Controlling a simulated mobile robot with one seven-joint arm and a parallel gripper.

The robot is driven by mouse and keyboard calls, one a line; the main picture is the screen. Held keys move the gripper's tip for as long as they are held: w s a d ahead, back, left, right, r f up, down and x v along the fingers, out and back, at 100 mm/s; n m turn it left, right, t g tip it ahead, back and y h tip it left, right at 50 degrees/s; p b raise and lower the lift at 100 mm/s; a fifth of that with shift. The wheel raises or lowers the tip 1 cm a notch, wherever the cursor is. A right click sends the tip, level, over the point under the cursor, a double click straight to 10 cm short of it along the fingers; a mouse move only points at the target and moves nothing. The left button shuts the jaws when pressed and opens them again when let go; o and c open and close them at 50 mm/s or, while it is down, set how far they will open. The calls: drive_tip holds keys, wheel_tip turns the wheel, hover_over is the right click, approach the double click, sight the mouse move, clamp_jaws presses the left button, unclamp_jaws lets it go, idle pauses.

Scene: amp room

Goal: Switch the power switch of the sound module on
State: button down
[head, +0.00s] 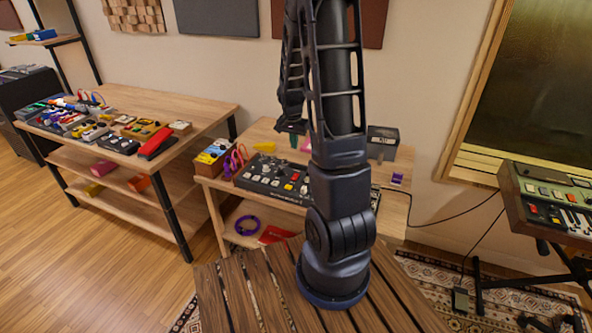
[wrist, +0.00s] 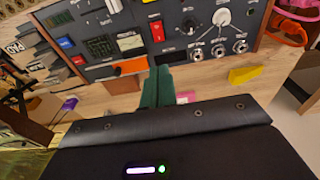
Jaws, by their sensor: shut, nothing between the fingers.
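The sound module (head: 270,178) is a dark panel with knobs and coloured buttons on the middle table, partly hidden behind my arm. In the wrist view its panel (wrist: 185,50) fills the top, with a red rocker switch (wrist: 157,31), an orange piece (wrist: 130,66), a large white knob (wrist: 221,17) and several sockets. Which one is the power switch, and its position, I cannot tell for sure. My gripper (wrist: 160,72) is shut and empty, its green fingertips over the panel's near edge, below the red rocker. In the head view the gripper (head: 291,127) is above the module's far side.
A wooden box with coloured items (head: 213,155) and purple cables (head: 237,160) stand left of the module. A dark box (head: 382,140) and a small purple item (head: 397,179) are at the right. A yellow block (wrist: 244,75) lies beside the panel. Another table (head: 210,100) stands left.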

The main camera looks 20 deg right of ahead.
sight(296, 174)
drive_tip(key=shift+f, duration=0.3)
drive_tip(key=f, duration=0.4)
drive_tip(key=w+d+f, duration=0.1)
drive_tip(key=f, duration=0.8)
drive_tip(key=shift+w+d+f, duration=0.15)
drive_tip(key=shift+f, duration=0.2)
drive_tip(key=shift+f, duration=0.2)
idle(0.6)
drive_tip(key=shift+s+a+r, duration=0.25)
drive_tip(key=shift+s+a, duration=0.25)
drive_tip(key=shift+s, duration=0.05)
drive_tip(key=shift+r, duration=0.1)
wheel_tip(296, 174, up, 14)
drive_tip(key=w+d, duration=0.1)
drive_tip(key=shift+w, duration=0.15)
idle(0.5)
